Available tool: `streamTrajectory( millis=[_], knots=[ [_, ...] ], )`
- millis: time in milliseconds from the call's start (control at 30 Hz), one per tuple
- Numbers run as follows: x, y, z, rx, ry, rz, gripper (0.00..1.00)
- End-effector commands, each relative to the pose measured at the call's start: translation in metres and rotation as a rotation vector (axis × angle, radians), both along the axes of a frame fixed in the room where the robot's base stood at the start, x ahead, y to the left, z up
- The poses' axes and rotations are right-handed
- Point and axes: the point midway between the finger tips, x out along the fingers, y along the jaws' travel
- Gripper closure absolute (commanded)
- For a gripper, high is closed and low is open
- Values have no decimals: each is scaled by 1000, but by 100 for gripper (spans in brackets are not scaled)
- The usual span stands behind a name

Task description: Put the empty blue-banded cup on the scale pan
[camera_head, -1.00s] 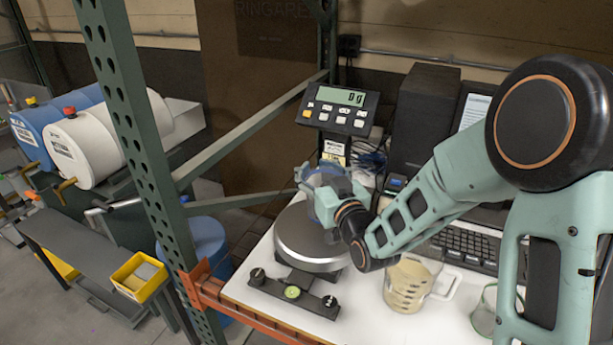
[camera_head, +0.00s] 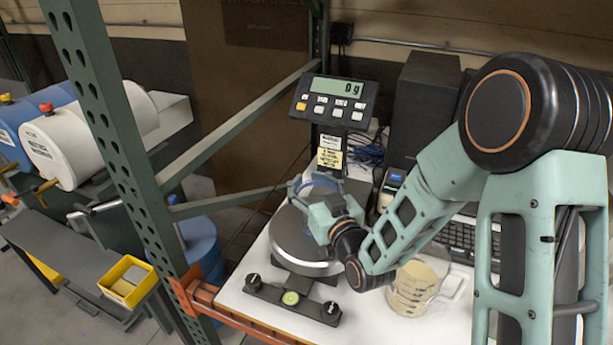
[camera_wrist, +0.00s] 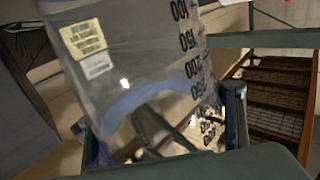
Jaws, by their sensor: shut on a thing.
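My gripper (camera_head: 316,200) is shut on a clear cup with a blue band (camera_head: 307,187). It holds the cup over the far part of the round scale pan (camera_head: 290,238). The cup fills much of the wrist view (camera_wrist: 140,95), where its black volume marks and blue band show and no contents are visible. The fingers stand at either side of the cup. My gripper hides part of the cup, and I cannot tell whether its base touches the pan. The scale display (camera_head: 338,88) reads 0 g.
A beige-filled measuring jug (camera_head: 412,290) stands right of the pan, close to my arm. A keyboard (camera_head: 462,238) and dark speaker-like box (camera_head: 422,105) are behind. A green rack post (camera_head: 110,130) rises at left. A yellow bin (camera_head: 128,282) is beyond it.

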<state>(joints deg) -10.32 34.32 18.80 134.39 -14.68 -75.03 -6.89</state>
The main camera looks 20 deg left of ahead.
Motion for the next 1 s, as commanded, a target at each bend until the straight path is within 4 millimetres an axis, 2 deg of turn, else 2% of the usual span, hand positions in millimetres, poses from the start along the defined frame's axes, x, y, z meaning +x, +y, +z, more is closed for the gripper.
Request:
streamTrajectory(
  millis=[300, 333, 600, 1000],
  knots=[
    [0, 0, -4, 1, -1, 0, 61],
    [0, 0, -3, 1, -1, 0, 46],
    [0, 0, -2, 1, -1, 0, 19],
    [0, 0, 3, 0, 0, 0, 19]
  ],
)
